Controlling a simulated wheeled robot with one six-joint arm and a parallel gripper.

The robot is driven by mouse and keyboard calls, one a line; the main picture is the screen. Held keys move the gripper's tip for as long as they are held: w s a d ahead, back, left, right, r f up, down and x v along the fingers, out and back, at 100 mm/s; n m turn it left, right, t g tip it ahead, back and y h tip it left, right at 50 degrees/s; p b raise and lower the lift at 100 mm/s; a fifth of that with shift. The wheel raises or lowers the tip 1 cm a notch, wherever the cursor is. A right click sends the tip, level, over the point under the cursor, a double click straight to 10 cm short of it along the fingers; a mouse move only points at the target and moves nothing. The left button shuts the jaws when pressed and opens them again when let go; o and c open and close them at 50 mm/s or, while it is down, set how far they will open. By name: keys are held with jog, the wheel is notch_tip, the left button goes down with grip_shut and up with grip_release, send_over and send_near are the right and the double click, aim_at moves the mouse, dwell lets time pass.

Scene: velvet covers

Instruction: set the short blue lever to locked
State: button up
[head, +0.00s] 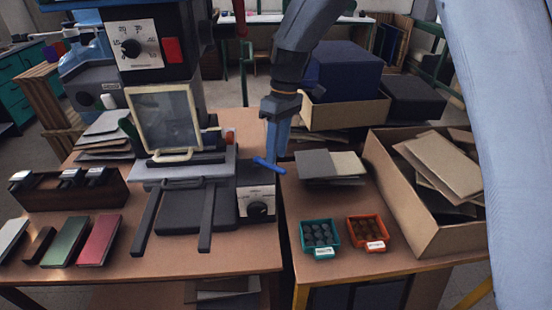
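The short blue lever (269,165) is a small bar at the right side of the press-like machine, just above a grey box with a dial. It lies tilted, its left end higher than its right end. My gripper (277,153) points down from above, with its tip at the lever, overlapping it in this view. Whether the fingers touch or grip the lever cannot be made out. The gap between the fingers is not visible. No locked marking near the lever can be read.
The machine has a framed clear guard (166,119) and a dial box (257,203). Grey and pale sheets (331,165) lie right of the gripper. A teal tray (320,237), an orange tray (368,233) and a large cardboard box (440,237) stand further right. A gap separates the two tables.

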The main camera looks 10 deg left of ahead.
jog(key=r, duration=0.3)
jog(key=w+r+b, duration=0.1)
jog(key=shift+d+r, duration=0.2)
jog(key=shift+r, duration=0.2)
jog(key=s+d+f+m+t, duration=0.1)
jog(key=s+d+f+m, duration=0.2)
jog(key=d, duration=0.7)
jog(key=s+d+f+m, duration=0.1)
jog(key=s+d+m, duration=0.3)
jog(key=d, duration=0.5)
jog(key=s+d+f+m+t, duration=0.1)
jog(key=s+d+f+m, duration=0.2)
jog(key=s+d+m, duration=0.3)
jog(key=s+d, duration=0.5)
jog(key=shift+s+f+t+h, duration=0.2)
jog(key=shift+s+t+h, duration=0.1)
jog(key=shift+s+h, duration=0.1)
